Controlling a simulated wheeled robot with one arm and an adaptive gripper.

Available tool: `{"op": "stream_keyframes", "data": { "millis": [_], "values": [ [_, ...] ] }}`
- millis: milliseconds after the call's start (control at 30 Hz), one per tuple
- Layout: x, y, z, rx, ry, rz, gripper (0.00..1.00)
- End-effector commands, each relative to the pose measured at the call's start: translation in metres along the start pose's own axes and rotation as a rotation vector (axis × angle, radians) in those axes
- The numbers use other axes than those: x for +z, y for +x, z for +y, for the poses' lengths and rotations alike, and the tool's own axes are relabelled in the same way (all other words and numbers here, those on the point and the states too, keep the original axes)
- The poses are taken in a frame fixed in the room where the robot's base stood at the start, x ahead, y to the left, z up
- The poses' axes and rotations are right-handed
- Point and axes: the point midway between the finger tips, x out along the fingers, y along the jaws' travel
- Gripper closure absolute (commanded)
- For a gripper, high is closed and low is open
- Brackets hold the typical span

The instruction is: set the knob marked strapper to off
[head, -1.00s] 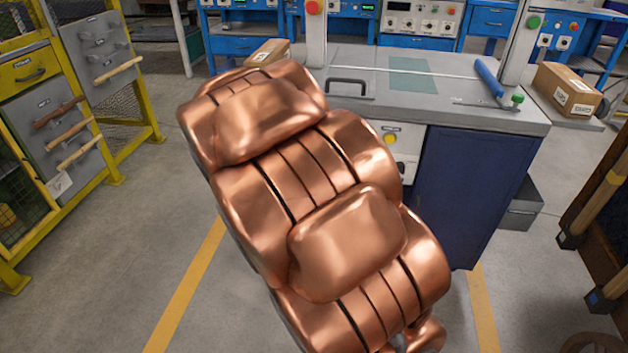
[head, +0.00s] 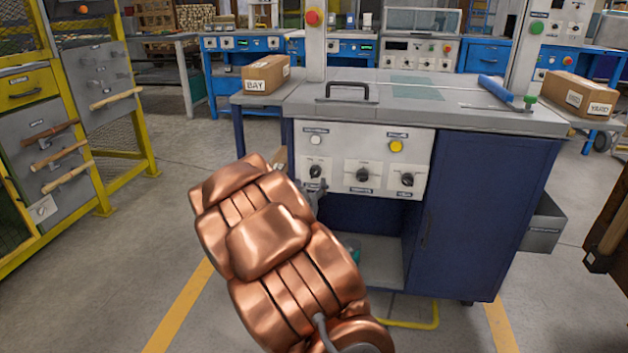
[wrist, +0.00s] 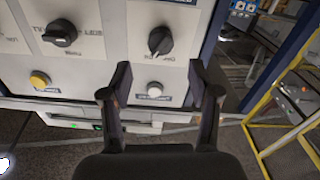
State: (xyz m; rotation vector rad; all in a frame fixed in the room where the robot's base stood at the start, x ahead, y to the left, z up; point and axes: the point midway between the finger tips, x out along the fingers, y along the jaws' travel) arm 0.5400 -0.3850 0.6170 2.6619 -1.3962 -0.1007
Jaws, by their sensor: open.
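The panel (head: 337,148) on the strapping table's front carries three dark knobs in a row: a left one (head: 315,170), a middle one (head: 362,174) and a right one (head: 407,179). Their name labels are too small to read, so I cannot tell which is strapper. My gripper (head: 317,190) is just in front of the left knob, partly hidden by my arm. In the wrist view, where the panel appears inverted, my gripper (wrist: 160,68) is open and empty. The left knob (wrist: 160,40) lies just beyond and between its fingertips, apparently untouched, its pointer tilted.
A white button (head: 316,140) and a yellow button (head: 396,146) sit above the knobs; the white button (wrist: 154,89) shows between my fingers in the wrist view. A black handle (head: 347,88) stands on the tabletop. A box (head: 265,75) stands left.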

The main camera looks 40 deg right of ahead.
Motion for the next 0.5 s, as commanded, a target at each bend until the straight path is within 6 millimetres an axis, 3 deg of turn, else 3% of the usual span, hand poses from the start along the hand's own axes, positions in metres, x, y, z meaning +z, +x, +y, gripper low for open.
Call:
{"op": "stream_keyframes", "data": {
  "millis": [500],
  "values": [
    [0.003,0.059,0.0,0.0,-0.001,-0.004,0.39]
  ]
}}
